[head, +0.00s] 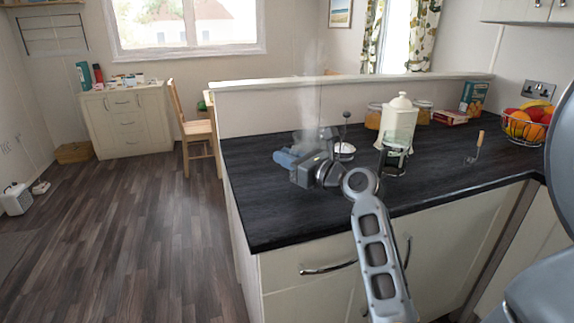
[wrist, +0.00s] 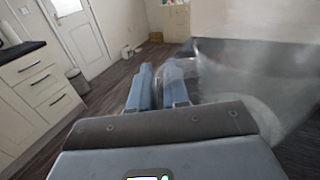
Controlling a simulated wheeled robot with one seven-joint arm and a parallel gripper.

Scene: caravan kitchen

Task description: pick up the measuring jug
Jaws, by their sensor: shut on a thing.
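The measuring jug (wrist: 245,85) is clear and see-through. In the wrist view it fills the right side, close beside the fingers, and its outline is faint. My gripper (wrist: 160,85) has its two blue fingers close together, shut on part of the jug near the right finger; the exact grip point is hard to see. In the head view my gripper (head: 284,158) is over the left part of the dark worktop (head: 270,215), fingers pointing left. A pale, see-through haze rises around it there, and the jug's edges cannot be made out.
A cream lidded canister (head: 399,122) stands right of my gripper, behind a dark-framed glass pot (head: 393,160). A white bowl (head: 344,152) is close to my wrist. A fruit basket (head: 524,127) stands far right. The worktop's front left is clear; a raised ledge (head: 350,85) backs it.

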